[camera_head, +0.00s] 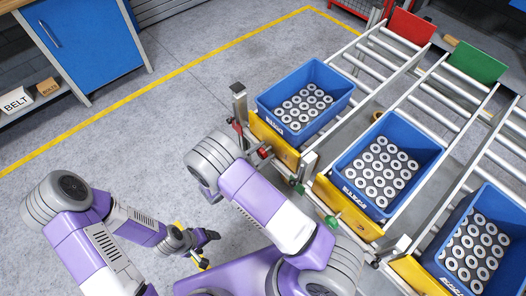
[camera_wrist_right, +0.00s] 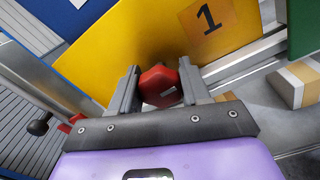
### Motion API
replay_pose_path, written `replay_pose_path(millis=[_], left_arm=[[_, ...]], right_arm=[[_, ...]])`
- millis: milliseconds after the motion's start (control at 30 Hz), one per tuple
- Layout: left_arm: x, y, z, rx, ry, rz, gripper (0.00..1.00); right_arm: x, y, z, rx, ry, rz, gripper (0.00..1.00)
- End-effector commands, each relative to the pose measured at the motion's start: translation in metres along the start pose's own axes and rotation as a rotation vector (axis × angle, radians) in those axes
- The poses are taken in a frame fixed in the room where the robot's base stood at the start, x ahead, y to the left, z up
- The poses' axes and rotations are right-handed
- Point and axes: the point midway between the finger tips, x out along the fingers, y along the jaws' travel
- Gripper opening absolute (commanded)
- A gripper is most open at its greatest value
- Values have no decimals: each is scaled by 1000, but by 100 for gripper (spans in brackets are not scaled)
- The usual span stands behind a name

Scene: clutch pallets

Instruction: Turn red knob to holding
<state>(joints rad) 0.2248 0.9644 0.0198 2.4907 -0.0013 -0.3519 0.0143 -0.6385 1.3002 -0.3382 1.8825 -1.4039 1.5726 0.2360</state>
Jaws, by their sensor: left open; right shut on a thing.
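The red knob (camera_wrist_right: 161,84) is on the front of a yellow panel marked 1 (camera_wrist_right: 215,28). It has a small white mark on its face, too small to read. In the head view the red knob (camera_head: 264,153) shows below the left blue crate. My right gripper (camera_wrist_right: 160,93) is shut on the knob, one finger on each side; in the head view its fingers are hard to make out beside my wrist. My left gripper (camera_head: 207,250) is open and empty, low over the floor, away from the knob.
Blue crates of ring-shaped parts stand on roller lanes: left (camera_head: 337,83), middle (camera_head: 425,158) and right (camera_head: 512,212). A green knob (camera_head: 333,221) is on the middle lane's front. A red lever with a black ball (camera_wrist_right: 40,124) is left of the gripper.

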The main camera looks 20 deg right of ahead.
Motion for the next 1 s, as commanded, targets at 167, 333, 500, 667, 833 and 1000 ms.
replay_pose_path(millis=[167, 333, 500, 667, 833, 1000], left_arm=[[-9, 3, 0, 0, 0, 0, 77], [-17, 6, 1, 0, 0, 0, 77], [-23, 9, 1, 0, 0, 0, 77], [-28, 10, 1, 0, 0, 0, 77], [-30, 11, 1, 0, 0, 0, 77], [-32, 12, 1, 0, 0, 0, 77]], right_arm=[[0, 1, 2, -103, -2, 1, 0], [0, 2, 3, -232, -4, 2, 0], [0, 2, 2, -355, -5, 1, 0], [0, 3, 2, -449, -5, 0, 0], [0, 3, 2, -518, -6, 1, 0], [0, 4, 2, -552, -7, 1, 0]])
